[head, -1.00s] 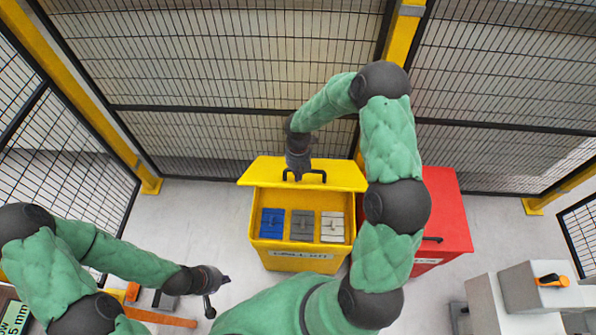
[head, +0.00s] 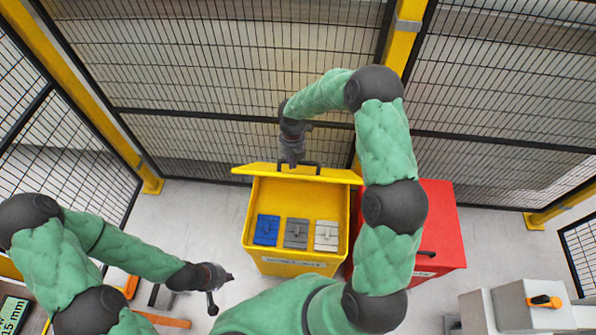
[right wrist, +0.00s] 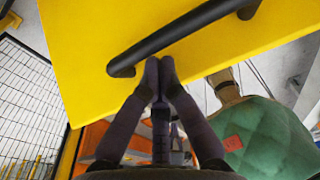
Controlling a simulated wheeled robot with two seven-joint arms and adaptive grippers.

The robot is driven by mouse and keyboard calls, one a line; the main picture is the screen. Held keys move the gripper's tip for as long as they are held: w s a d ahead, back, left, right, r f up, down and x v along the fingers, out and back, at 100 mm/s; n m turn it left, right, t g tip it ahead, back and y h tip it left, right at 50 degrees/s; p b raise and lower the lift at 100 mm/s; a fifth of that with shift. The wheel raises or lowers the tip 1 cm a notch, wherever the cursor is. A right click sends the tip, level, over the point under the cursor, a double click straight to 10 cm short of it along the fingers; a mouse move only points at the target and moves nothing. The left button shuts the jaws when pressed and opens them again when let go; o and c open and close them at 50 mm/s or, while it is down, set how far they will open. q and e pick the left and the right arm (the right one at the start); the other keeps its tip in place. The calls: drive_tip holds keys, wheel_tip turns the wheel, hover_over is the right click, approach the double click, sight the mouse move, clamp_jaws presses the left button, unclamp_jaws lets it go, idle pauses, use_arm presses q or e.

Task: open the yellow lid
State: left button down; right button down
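The yellow lid (head: 248,170) stands raised at the back of the yellow bin (head: 251,235), seen almost edge-on in the head view. The bin's inside is exposed. The lid's black handle (head: 312,165) shows at its upper edge. In the right wrist view the lid's face (right wrist: 90,35) and the handle (right wrist: 190,35) are close. My right gripper (head: 291,165) is at the handle; its fingertips (right wrist: 160,66) are together at the bar's lower side and do not visibly enclose it. My left gripper (head: 228,278) is away at the lower left, too small to tell its finger state.
Blue (head: 266,230), grey (head: 296,234) and pale (head: 326,236) blocks sit in the bin. A red bin (head: 440,225) stands close on the right, partly behind my right arm. Mesh fence (head: 240,60) is behind. Grey boxes (head: 505,308) stand at lower right.

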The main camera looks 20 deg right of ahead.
drive_tip(key=w+d+r, duration=0.2)
drive_tip(key=w+d, duration=0.2)
drive_tip(key=w, duration=0.3)
drive_tip(key=w+d+r, duration=0.3)
drive_tip(key=w+d, duration=0.1)
drive_tip(key=w, duration=0.3)
drive_tip(key=shift+d+r, duration=0.25)
drive_tip(key=shift+r, duration=0.1)
wheel_tip(320, 180, up, 12)
drive_tip(key=w, duration=0.1)
drive_tip(key=shift+d, duration=0.35)
